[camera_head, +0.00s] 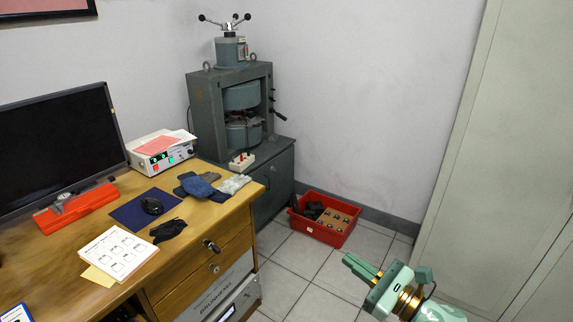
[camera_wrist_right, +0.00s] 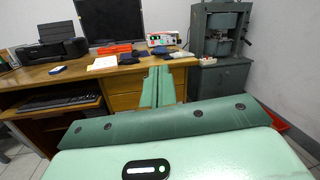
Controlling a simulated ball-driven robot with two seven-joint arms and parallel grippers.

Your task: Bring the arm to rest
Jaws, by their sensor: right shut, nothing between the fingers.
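My right gripper (camera_head: 360,267) is at the lower right in the head view, green, with its fingers pointing up and left. Its fingers are shut together and hold nothing. In the wrist view the two closed green fingers (camera_wrist_right: 158,87) point toward the wooden desk (camera_wrist_right: 122,87). The gripper is in open space to the right of the desk, apart from everything around it. My left gripper does not show in either view.
The wooden desk (camera_head: 130,200) bears a monitor (camera_head: 55,150), a power supply (camera_head: 160,150) and gloves. A grey magnet machine (camera_head: 202,95) stands on a cabinet behind. A red crate (camera_head: 318,230) sits on the floor. The tiled floor between desk and gripper is clear.

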